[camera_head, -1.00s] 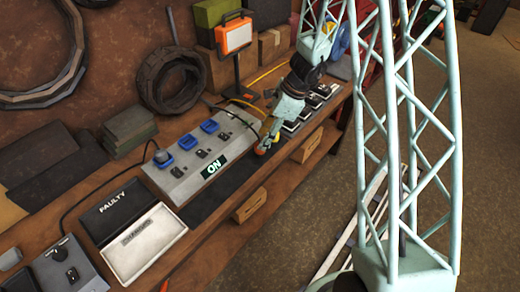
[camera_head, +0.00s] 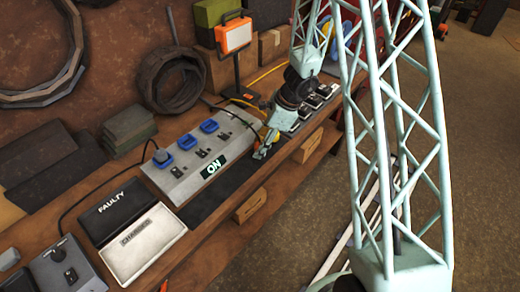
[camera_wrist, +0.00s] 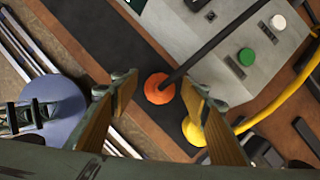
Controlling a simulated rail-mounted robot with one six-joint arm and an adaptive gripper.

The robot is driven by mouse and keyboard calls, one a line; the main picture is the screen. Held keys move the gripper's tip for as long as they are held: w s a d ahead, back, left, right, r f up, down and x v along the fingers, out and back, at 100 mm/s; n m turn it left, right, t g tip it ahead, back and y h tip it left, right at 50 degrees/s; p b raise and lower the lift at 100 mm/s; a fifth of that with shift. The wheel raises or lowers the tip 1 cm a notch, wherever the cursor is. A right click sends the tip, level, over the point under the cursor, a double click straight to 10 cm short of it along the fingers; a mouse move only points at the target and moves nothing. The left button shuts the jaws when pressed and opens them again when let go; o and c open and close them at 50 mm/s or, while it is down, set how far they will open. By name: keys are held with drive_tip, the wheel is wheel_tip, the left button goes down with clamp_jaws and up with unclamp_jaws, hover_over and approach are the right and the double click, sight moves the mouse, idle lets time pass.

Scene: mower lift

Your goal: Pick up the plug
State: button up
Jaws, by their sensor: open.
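An orange round plug (camera_wrist: 159,89) with a black cable shows in the wrist view on the dark strip beside the grey socket box (camera_wrist: 205,45). My gripper (camera_wrist: 160,84) is open, with one finger to each side of the orange plug in that view. I cannot tell how far above it the fingertips are. A yellow plug (camera_wrist: 193,130) with a yellow cable is close by, partly behind the right finger. In the head view my gripper (camera_head: 262,152) is low over the bench at the right end of the socket box, and hides the orange plug.
The socket box (camera_head: 190,180) has blue sockets, a lit "ON" sign and a black cable in its left socket. The FAULTY tray (camera_head: 115,208) and CHARGED tray (camera_head: 145,245) lie to its left. A work lamp (camera_head: 234,36) stands behind. The dark strip (camera_head: 210,205) is bare in front.

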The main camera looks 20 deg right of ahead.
sight(256, 144)
idle(0.3)
drive_tip(key=c, duration=1)
drive_tip(key=shift+r, duration=0.2)
drive_tip(key=shift+r+p, duration=0.3)
drive_tip(key=shift+r, duration=1.3)
drive_tip(key=s+d+b, duration=0.1)
drive_tip(key=s+d, duration=0.1)
drive_tip(key=s, duration=0.3)
drive_tip(key=s+d+r+b, duration=0.1)
drive_tip(key=s+d, duration=0.1)
drive_tip(key=s, duration=0.2)
drive_tip(key=s+d+b, duration=0.1)
drive_tip(key=s+d, duration=0.1)
drive_tip(key=s, duration=0.3)
drive_tip(key=shift+s+r+b, duration=0.2)
drive_tip(key=shift+s+b, duration=0.1)
drive_tip(key=shift+s, duration=0.05)
